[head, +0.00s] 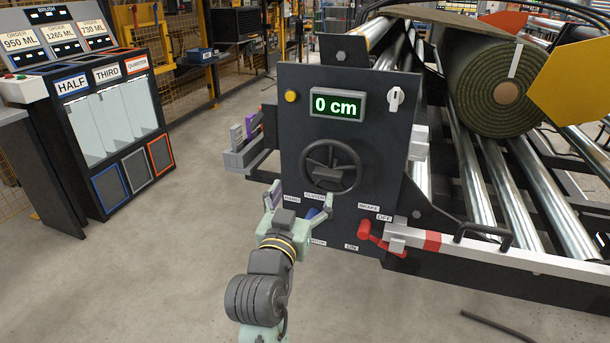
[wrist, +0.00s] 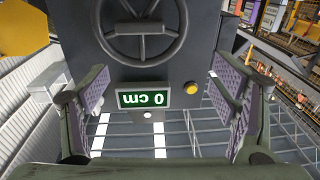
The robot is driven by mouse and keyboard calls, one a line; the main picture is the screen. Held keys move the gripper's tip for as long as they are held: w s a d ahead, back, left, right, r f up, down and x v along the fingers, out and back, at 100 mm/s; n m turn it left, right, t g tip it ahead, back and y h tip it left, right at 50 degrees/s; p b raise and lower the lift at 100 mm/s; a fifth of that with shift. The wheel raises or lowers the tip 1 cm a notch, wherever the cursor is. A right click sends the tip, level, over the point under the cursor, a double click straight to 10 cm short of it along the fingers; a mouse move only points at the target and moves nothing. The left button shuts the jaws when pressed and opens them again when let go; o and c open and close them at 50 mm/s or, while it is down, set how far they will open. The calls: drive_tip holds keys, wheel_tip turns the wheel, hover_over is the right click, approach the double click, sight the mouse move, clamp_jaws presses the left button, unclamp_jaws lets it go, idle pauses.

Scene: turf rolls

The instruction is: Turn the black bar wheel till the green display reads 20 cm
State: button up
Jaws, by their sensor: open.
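The black bar wheel (head: 331,180) is mounted on the dark upright panel (head: 300,100), below the green display (head: 338,104), which reads 0 cm. My gripper (head: 300,202) is in front of the panel, below the wheel and apart from it, with its two fingers spread and nothing between them. In the wrist view the picture is upside down. There the wheel (wrist: 143,29) shows at the top, partly cut off, and the display (wrist: 143,99) shows between my open fingers (wrist: 160,85).
A yellow button (head: 291,96) and a white switch (head: 395,99) flank the display. A red brake lever (head: 372,236) sticks out at the panel's lower right. A rolled turf (head: 492,95) lies on metal rollers to the right. Open floor lies to the left.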

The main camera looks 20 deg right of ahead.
sight(326, 177)
drive_tip(key=shift+m+g+h, duration=0.4)
drive_tip(key=shift+g, duration=0.1)
drive_tip(key=x, duration=0.3)
drive_tip(key=d+f+p+x, duration=0.1)
drive_tip(key=x, duration=0.3)
drive_tip(key=s+x, duration=0.1)
drive_tip(key=x, duration=0.3)
drive_tip(key=shift+d+f, duration=0.15)
drive_tip(key=shift+d, duration=0.3)
drive_tip(key=shift+c, duration=0.4)
drive_tip(key=c, duration=1.6)
